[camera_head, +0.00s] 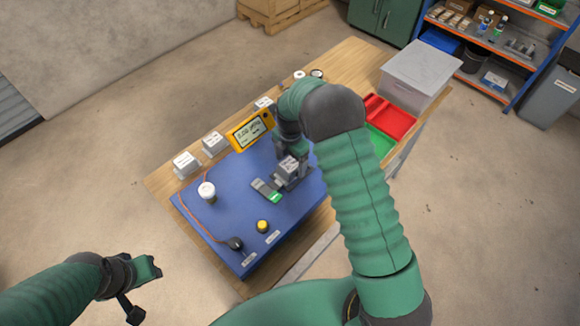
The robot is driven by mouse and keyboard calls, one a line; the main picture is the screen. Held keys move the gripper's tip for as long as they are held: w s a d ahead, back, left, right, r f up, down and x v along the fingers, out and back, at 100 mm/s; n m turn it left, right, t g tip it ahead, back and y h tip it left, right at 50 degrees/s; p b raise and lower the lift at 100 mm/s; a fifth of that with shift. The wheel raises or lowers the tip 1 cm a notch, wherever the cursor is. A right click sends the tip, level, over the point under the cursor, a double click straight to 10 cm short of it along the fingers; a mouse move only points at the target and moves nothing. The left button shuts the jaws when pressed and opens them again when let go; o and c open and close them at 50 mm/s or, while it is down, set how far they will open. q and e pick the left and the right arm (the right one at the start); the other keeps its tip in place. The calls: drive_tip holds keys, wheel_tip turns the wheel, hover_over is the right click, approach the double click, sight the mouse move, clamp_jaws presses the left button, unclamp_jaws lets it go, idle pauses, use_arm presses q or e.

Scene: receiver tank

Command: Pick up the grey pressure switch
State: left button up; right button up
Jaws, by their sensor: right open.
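A small grey box with a pale label, which looks like the grey pressure switch (287,166), is on the blue board (225,206), right of its middle. My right gripper (290,181) is open and reaches down right at this box. The dark gripper parts and the box overlap in the view, so I cannot tell whether they touch. My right arm hides the board's far right part. My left gripper (140,290) is at the lower left, off the table and away from the board. Its finger opening is not clear.
A yellow meter (250,130) stands at the board's back edge, near pale labelled blocks (214,144). The board bears a white round part (206,190), a yellow knob (262,226) and a grey-green strip (266,190). Red (390,117) and green trays and a clear bin (417,75) stand right.

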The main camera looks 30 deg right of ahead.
drive_tip(key=shift+f, duration=0.7)
drive_tip(key=shift+w+f, duration=0.15)
drive_tip(key=shift+f, duration=0.15)
drive_tip(key=c, duration=0.7)
drive_tip(key=shift+r, duration=0.1)
clamp_jaws()
